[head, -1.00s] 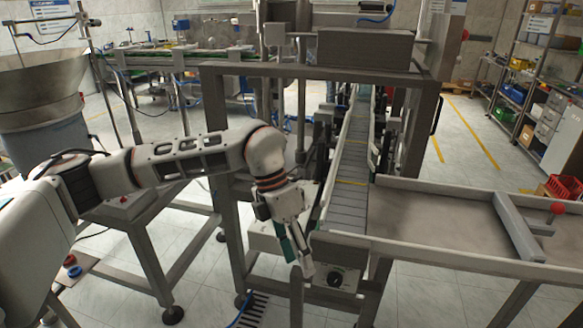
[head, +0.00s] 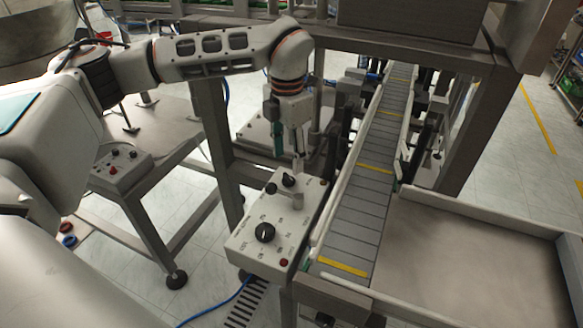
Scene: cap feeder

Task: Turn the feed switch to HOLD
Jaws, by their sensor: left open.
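A pale control box (head: 245,247) sits beside the conveyor with dark rotary knobs on its top. One black knob (head: 264,232) is near the front with small lettering around it. Another dark knob (head: 289,180) is farther back. The lettering is too small to read, so I cannot tell which knob is the feed switch or where it points. My left gripper (head: 288,152) hangs fingers down just over the back part of the box, close to the back knob. It is open, with nothing visible between its fingers. Whether it touches the knob is unclear. My right gripper is out of view.
The grey conveyor belt (head: 357,200) with yellow stripes runs right of the box. A wide metal tray (head: 470,245) adjoins it on the right. A frame post (head: 213,140) stands left of the box. A smaller button panel (head: 120,168) is on the left stand.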

